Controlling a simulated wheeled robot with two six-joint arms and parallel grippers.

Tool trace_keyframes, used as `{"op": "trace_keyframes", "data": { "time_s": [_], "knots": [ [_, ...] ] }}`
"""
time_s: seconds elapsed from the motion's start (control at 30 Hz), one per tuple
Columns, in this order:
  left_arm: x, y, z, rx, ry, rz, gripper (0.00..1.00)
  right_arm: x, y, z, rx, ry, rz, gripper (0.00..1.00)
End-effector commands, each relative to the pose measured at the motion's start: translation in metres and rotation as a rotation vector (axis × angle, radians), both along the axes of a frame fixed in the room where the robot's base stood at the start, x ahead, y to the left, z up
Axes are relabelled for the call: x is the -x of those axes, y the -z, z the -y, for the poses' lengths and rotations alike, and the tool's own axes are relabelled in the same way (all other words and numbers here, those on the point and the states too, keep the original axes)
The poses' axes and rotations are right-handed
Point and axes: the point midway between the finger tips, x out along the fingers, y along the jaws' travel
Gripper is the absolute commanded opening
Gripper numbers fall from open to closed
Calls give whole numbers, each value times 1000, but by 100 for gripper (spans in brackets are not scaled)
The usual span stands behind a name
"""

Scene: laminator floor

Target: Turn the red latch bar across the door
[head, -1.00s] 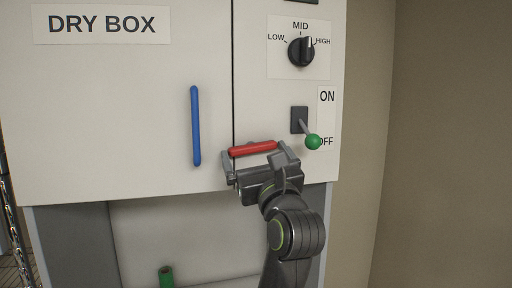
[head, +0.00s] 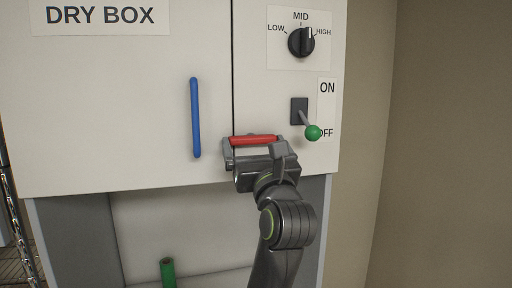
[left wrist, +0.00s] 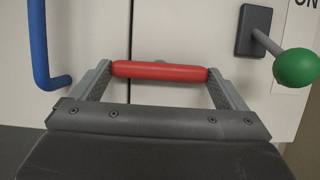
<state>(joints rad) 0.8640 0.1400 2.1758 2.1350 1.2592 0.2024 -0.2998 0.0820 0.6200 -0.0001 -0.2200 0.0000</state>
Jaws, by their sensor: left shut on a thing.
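The red latch bar (head: 254,140) lies nearly level across the seam beside the dry box door (head: 120,110). It also shows in the left wrist view (left wrist: 160,70), running across between the two fingers. My left gripper (head: 256,148) is shut on the red latch bar, with one finger at each end of it. The blue door handle (head: 195,118) stands upright to the left of the bar. The latch's pivot is hidden behind the bar and gripper. My right gripper is not in view.
A green cylinder (head: 167,272) stands below the door. A wire rack (head: 20,235) is at far left.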

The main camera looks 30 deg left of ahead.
Motion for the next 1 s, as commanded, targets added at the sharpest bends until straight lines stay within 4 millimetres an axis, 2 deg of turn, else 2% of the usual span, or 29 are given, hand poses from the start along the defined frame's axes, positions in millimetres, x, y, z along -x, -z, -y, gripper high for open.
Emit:
{"op": "trace_keyframes", "data": {
  "time_s": [0.27, 0.3, 0.67, 1.0],
  "knots": [
    [0, 0, 0, -8, -3, -7, 72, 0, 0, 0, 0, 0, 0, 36],
    [0, 0, 0, -8, -3, -7, 100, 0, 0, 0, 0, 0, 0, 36],
    [3, 4, 4, -5, 0, -4, 100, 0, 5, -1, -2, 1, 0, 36],
    [30, 24, 36, -2, 4, -2, 100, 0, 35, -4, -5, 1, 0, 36]
  ]
}}
